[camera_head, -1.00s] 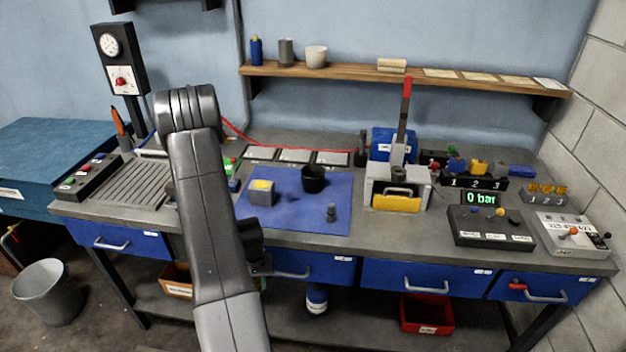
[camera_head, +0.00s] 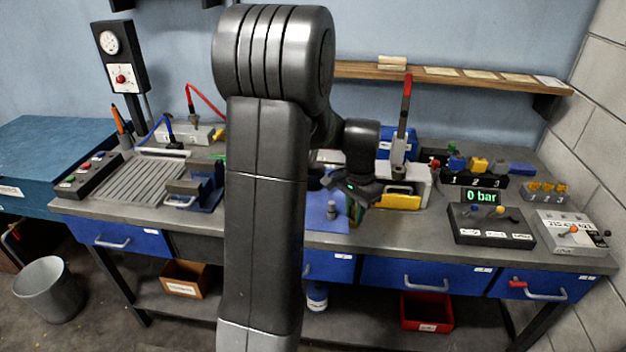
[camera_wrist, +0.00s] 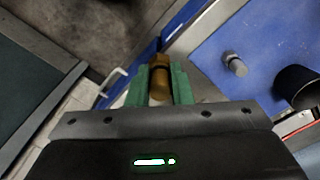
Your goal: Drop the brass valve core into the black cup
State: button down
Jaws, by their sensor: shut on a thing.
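The brass valve core (camera_wrist: 160,80) is held upright-looking between the green fingers of my gripper (camera_wrist: 160,84) in the wrist view. My gripper is shut on it. In the head view my gripper's dark body (camera_head: 355,190) is above the front right part of the blue mat, and its fingertips are hard to make out. The black cup (camera_wrist: 292,86) stands on the blue mat (camera_wrist: 215,45) at the right edge of the wrist view, apart from the valve core. In the head view my arm hides most of the cup's area.
A small grey fitting (camera_wrist: 236,65) stands on the mat between my gripper and the cup; it also shows in the head view (camera_head: 332,211). A press with a red-tipped lever (camera_head: 406,110) stands right of my gripper. A shelf (camera_head: 450,80) runs along the back wall.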

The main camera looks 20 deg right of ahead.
aim_at(317, 186)
jog(key=i, duration=1)
